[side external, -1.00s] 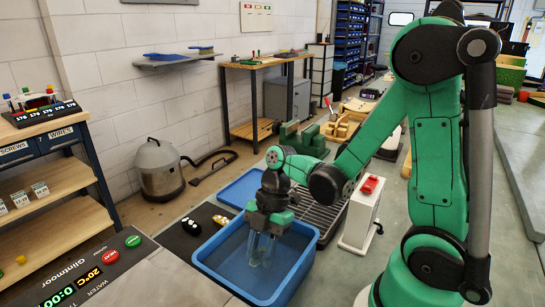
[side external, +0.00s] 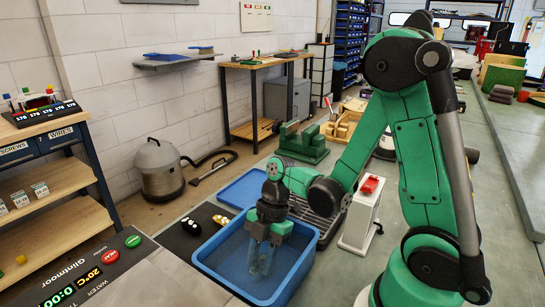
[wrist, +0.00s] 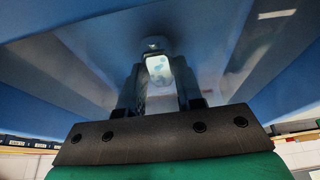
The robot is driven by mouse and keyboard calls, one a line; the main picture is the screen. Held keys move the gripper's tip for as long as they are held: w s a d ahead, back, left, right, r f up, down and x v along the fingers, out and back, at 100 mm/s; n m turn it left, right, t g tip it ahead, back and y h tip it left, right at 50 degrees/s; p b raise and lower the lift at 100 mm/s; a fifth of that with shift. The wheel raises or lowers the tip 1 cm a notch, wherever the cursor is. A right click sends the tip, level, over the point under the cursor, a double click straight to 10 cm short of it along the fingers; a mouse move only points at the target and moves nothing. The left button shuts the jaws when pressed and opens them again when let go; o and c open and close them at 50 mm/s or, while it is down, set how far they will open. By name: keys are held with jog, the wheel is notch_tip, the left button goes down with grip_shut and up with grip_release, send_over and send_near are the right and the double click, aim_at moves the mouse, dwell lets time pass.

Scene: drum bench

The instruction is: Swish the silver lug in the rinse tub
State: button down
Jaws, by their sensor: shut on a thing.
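The blue rinse tub (side external: 222,282) stands low in the middle of the side view, holding clear bluish water. My gripper (side external: 259,268) points down inside the tub with its fingers below the rim, apparently in the water. In the wrist view my gripper (wrist: 159,80) is shut on the silver lug (wrist: 158,66), a small pale, shiny piece between the fingertips. The lug cannot be made out clearly in the side view, where the fingers and water obscure it.
A flat blue tray (side external: 240,188) lies behind the tub.

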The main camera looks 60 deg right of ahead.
notch_tip(320, 180, up, 10)
dwell(0.7)
dwell(0.5)
